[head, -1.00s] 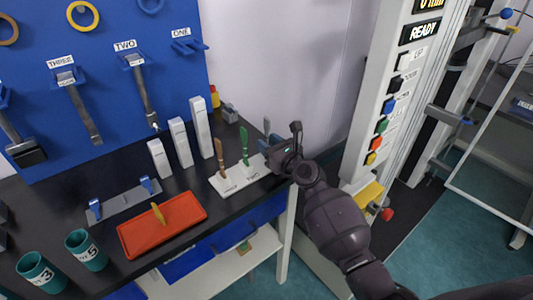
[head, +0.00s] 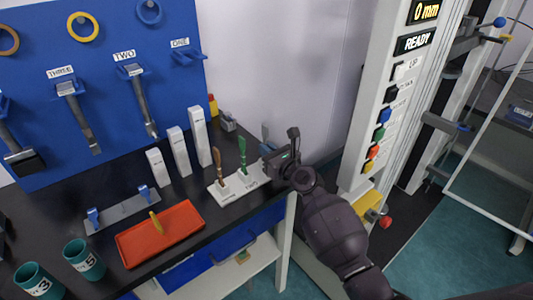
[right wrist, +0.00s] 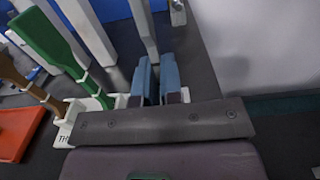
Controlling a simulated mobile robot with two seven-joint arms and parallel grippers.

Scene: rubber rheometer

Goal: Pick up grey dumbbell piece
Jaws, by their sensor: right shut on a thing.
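The grey dumbbell piece (head: 266,132) stands upright at the right end of the white rack (head: 224,191), beside a green piece (head: 242,152) and a brown piece (head: 219,160). My right gripper (head: 272,156) comes in from the right and is shut on the grey piece. My left gripper is not in view.
Three white blocks (head: 179,150) stand behind the rack. An orange tray (head: 135,249) and teal cups (head: 84,259) are on the black bench. A blue tool board (head: 100,90) is behind. The machine column with buttons (head: 386,110) is right of my arm.

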